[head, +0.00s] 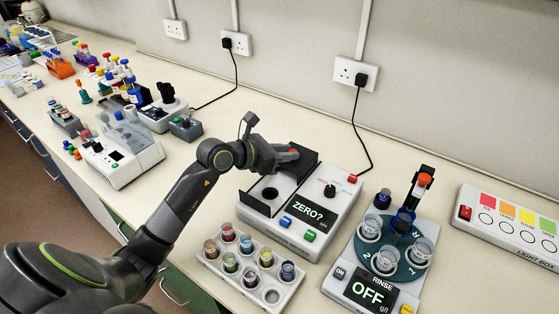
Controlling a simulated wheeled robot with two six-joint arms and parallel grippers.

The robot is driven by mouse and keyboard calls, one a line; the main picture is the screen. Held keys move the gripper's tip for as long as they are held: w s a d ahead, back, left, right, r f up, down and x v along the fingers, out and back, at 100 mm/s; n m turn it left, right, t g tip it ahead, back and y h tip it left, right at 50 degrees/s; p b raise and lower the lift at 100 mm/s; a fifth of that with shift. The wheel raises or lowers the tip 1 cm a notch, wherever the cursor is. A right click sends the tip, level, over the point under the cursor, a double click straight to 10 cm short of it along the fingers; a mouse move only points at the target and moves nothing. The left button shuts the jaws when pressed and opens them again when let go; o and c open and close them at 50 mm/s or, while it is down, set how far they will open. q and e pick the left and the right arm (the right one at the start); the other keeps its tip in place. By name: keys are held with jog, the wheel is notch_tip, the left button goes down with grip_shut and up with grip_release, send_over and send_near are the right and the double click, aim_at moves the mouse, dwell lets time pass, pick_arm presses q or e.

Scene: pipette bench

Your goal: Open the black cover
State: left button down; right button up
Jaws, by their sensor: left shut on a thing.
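A white meter (325,207) with a display reading "ZERO?" stands mid-bench. Its black cover (303,163) stands raised at the back left of the meter. A pale surface with a round dark well (270,194) shows in front of the cover. My left gripper (287,154) is at the cover's upper left part, shut on it beside a small orange-red spot. The fingertips are partly hidden by the gripper's own body. My right gripper is not in view.
A white rack (238,283) of colored sample cups stands just in front of the meter. A rinse station (371,289) reading "OFF" stands to the right, with a light box (516,228) beyond. A black cable (362,133) runs behind the meter.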

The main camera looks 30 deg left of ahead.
pick_arm(q)
jog(key=c, duration=1.3)
grip_release()
jog(key=shift+o, duration=0.2)
jog(key=shift+s+a, duration=0.1)
jog(key=shift+s, duration=0.05)
jog(key=v, duration=1.7)
jog(key=shift+r, duration=0.1)
